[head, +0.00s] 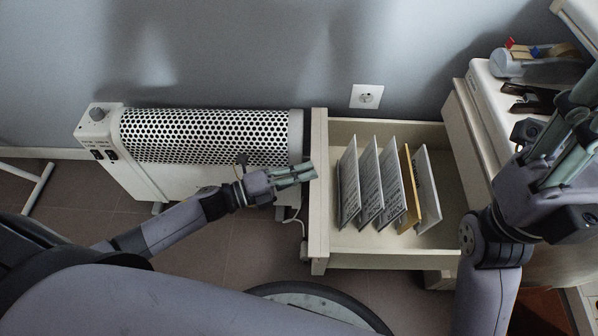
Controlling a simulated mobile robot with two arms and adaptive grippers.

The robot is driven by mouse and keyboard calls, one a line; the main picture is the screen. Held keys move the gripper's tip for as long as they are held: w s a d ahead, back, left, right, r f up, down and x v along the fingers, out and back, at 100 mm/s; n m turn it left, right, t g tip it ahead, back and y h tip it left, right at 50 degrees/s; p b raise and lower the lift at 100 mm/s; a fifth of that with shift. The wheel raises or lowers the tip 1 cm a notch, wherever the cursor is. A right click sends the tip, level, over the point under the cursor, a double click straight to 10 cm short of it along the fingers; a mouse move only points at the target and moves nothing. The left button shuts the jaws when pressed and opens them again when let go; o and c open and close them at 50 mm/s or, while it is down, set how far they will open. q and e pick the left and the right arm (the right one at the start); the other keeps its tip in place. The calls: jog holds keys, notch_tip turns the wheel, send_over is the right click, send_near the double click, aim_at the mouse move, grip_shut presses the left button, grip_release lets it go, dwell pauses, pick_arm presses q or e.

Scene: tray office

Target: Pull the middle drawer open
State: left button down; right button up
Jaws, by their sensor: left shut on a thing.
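The drawer (319,215) stands pulled well out to the left from the pale cabinet (472,125) at the right. Several upright grey dividers and one yellow one stand inside it. My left gripper (308,173) is at the outer face of the drawer front, its fingers shut on the drawer's handle, which they hide. My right gripper (580,112) is at the right edge, above the cabinet top, partly cut off. I cannot tell whether its fingers are open or shut.
A white heater (205,140) with a perforated top stands along the wall, left of the drawer. A wall socket (367,96) is behind the drawer. A stapler-like dark object (530,98) lies on the cabinet top. Tiled floor shows below the drawer front.

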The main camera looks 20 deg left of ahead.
pick_arm(q)
jog(key=shift+w+d, duration=0.25)
jog(key=shift+d, duration=0.5)
jog(key=shift+w+d, duration=0.2)
jog(key=shift+d, duration=0.55)
jog(key=c, duration=1.8)
grip_release()
jog(key=shift+o, duration=0.2)
jog(key=shift+s+a, duration=0.1)
jog(key=v, duration=1.1)
jog(key=shift+s+a, duration=0.2)
jog(key=shift+a, duration=0.15)
